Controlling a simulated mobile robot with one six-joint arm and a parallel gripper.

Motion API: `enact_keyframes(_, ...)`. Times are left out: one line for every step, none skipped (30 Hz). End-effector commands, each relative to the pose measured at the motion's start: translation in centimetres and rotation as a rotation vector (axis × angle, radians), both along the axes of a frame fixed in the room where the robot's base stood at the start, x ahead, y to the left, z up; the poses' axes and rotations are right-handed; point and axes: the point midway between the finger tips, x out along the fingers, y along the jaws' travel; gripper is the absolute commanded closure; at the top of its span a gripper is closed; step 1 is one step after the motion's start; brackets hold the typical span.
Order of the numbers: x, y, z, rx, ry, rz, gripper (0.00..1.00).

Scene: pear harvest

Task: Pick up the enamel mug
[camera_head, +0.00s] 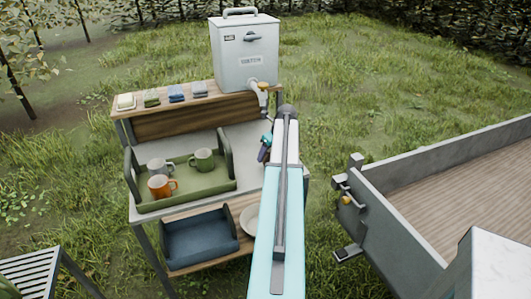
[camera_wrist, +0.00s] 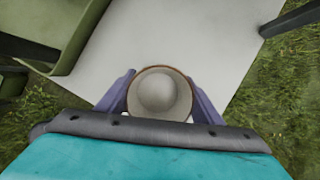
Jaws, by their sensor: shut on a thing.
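My gripper (camera_head: 265,148) is over the right part of the light tabletop, its fingers purple. In the wrist view the two fingers stand on either side of a round mug with a pale inside (camera_wrist: 160,92) and a thin brown rim, taken as the enamel mug. The gripper is shut on it. I look down into its open top; its outer side and handle are hidden. In the head view my arm hides the mug. I cannot tell whether it touches the tabletop.
A green tray (camera_head: 213,187) holds a grey mug (camera_head: 158,167), an orange mug (camera_head: 160,187) and a green mug (camera_head: 203,160). A water dispenser (camera_head: 240,60) and folded cloths (camera_head: 177,93) stand on the upper shelf. A blue bin (camera_head: 200,240) and a plate (camera_head: 249,219) are below. A trailer (camera_head: 400,225) is at right.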

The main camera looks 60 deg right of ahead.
Motion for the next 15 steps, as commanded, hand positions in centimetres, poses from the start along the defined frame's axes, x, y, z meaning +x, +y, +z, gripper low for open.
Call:
enact_keyframes(-0.7, 0.7, -0.1, -0.001, -0.001, -0.001, 0.70)
enact_keyframes(-1.0, 1.0, -0.1, -0.001, -0.001, -0.001, 0.70)
enact_keyframes(-1.3, 1.4, 0.0, -0.001, -0.001, -0.001, 0.70)
enact_keyframes(-1.6, 1.7, 0.0, -0.001, -0.001, 0.000, 0.70)
enact_keyframes(-1.9, 1.9, 0.1, -0.001, -0.001, 0.000, 0.70)
enact_keyframes(-2.3, 2.3, 0.1, -0.001, -0.001, 0.000, 0.70)
enact_keyframes(-2.5, 2.6, 0.2, -0.001, -0.001, 0.000, 0.70)
enact_keyframes(-2.8, 2.9, 0.2, -0.001, -0.001, 0.000, 0.70)
enact_keyframes(-3.2, 3.2, 0.3, -0.002, -0.001, 0.001, 0.70)
enact_keyframes(-3.5, 3.5, 0.3, -0.002, -0.001, 0.001, 0.70)
enact_keyframes(-3.8, 3.8, 0.4, -0.002, -0.001, 0.001, 0.70)
enact_keyframes(-4.2, 4.2, 0.4, -0.002, -0.001, 0.001, 0.70)
enact_keyframes(-4.5, 4.4, 0.4, -0.002, -0.001, 0.001, 0.70)
enact_keyframes(-4.8, 4.7, 0.5, -0.001, -0.001, 0.000, 0.70)
enact_keyframes(-5.2, 5.0, 0.5, -0.002, -0.001, -0.001, 0.70)
